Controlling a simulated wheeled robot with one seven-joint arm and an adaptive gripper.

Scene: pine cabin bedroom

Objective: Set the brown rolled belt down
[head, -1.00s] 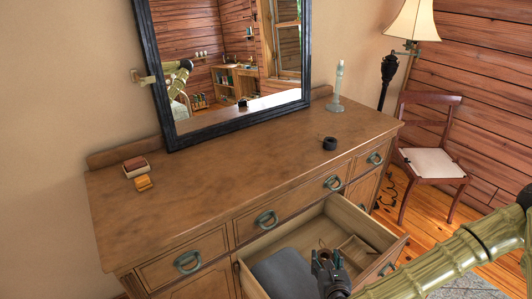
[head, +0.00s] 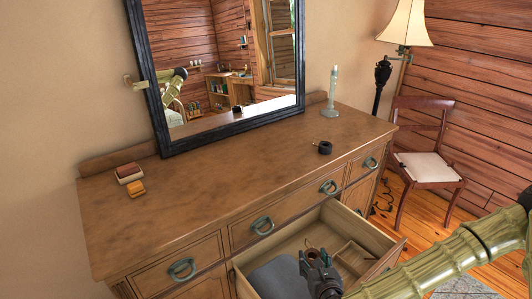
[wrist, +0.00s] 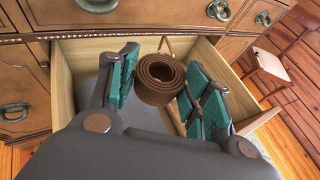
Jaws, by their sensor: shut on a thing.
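The brown rolled belt (wrist: 158,80) is a spiral coil between the green pads of my gripper (wrist: 165,82) in the wrist view, and my gripper is shut on it. In the head view my gripper (head: 316,262) is over the open drawer (head: 391,262) of the dresser and mostly hides the belt. A grey folded cloth (head: 277,278) lies in the drawer's left part, and a wooden divider (head: 352,256) stands at its right. Whether the belt touches the drawer floor cannot be told.
On the dresser top (head: 230,190) stand a small black round item (head: 325,147), a pale green candlestick (head: 331,95), a red-brown block (head: 128,172) and a yellow one (head: 136,189). A mirror (head: 158,110) leans at the back. The middle of the top is clear.

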